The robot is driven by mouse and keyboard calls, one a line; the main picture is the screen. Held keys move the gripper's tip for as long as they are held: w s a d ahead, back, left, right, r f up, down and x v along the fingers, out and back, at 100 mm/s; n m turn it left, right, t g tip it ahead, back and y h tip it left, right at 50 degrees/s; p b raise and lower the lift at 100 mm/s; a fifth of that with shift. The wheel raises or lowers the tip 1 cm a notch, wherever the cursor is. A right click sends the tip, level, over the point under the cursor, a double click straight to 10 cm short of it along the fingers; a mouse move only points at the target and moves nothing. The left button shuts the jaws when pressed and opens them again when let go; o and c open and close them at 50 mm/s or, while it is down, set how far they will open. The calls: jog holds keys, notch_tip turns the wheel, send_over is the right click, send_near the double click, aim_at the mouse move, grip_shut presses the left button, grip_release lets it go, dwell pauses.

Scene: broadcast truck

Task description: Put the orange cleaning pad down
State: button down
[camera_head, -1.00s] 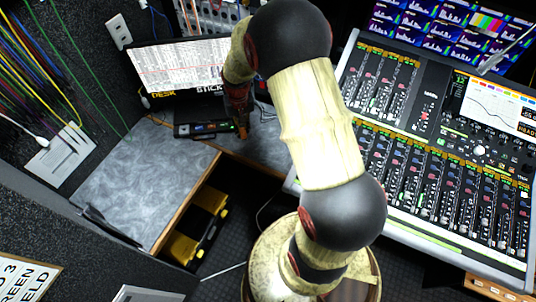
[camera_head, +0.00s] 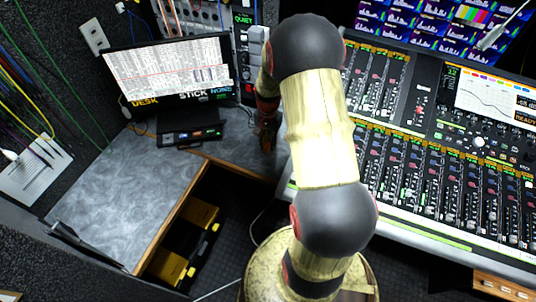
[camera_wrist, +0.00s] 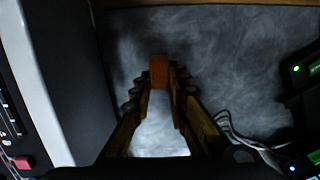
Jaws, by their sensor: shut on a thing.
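My gripper (camera_wrist: 159,78) points down over the grey desk top in the wrist view, its two fingers closed on the small orange cleaning pad (camera_wrist: 158,70). The pad shows as an orange block between the fingertips. In the head view my gripper (camera_head: 267,140) is at the right end of the desk (camera_head: 130,185), close to the mixing console; it is dark there and the pad cannot be made out. I cannot tell whether the pad touches the desk.
A black device (camera_head: 189,134) with small lights sits left of my gripper, below the monitor (camera_head: 170,75). The mixing console (camera_head: 430,165) stands close on the right. The left part of the desk is clear. A black and yellow case (camera_head: 185,245) is below the desk edge.

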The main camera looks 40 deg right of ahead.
aim_at(268, 151)
notch_tip(268, 151, down, 6)
jog(key=shift+r+b, duration=0.25)
jog(key=shift+b, duration=0.65)
jog(key=c, duration=1.7)
grip_release()
jog(key=shift+f, duration=0.1)
jog(key=shift+c, duration=0.2)
